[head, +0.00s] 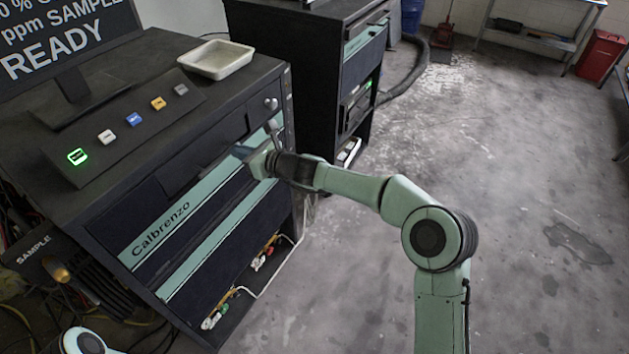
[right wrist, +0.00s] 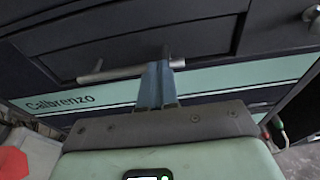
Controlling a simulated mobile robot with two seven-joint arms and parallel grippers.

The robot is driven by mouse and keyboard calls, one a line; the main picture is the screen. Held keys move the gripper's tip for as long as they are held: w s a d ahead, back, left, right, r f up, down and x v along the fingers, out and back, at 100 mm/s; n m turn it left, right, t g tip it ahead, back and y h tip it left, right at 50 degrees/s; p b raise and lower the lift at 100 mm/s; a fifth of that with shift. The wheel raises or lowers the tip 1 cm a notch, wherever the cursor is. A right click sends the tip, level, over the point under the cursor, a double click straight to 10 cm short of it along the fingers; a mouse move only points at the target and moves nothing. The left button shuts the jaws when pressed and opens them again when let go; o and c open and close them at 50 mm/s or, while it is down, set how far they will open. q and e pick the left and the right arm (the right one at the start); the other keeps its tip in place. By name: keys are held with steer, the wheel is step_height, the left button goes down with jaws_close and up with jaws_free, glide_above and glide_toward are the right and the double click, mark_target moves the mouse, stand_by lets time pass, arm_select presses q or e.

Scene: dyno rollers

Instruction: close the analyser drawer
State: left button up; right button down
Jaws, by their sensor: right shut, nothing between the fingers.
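The analyser (head: 160,220) is a dark cabinet with green stripes marked Calbrenzo, at the left of the head view. Its dark drawer front (head: 190,170) lies above the lettering and looks about flush with the cabinet face; a small gap cannot be ruled out. In the right wrist view the drawer front (right wrist: 130,45) carries a grey bar handle (right wrist: 120,71). My right gripper (head: 248,154) is shut and empty at the right part of the front; its fingers (right wrist: 157,82) overlap the handle's right end in the wrist view. Contact cannot be told. My left gripper is out of view.
A white tray (head: 217,59) stands on the analyser's top, behind a panel of coloured buttons (head: 130,120) and beside a READY screen (head: 60,40). A second dark cabinet (head: 310,60) stands behind. Cables lie at lower left. The concrete floor (head: 510,200) at right is clear.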

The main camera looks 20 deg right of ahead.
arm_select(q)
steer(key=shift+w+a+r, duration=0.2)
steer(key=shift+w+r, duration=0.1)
arm_select(e)
steer(key=shift+w+a+r, duration=0.15)
steer(key=shift+w+a, duration=0.3)
steer(key=shift+w, duration=0.1)
steer(key=shift+r, duration=0.15)
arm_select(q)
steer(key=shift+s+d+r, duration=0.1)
arm_select(e)
steer(key=shift+d, duration=0.1)
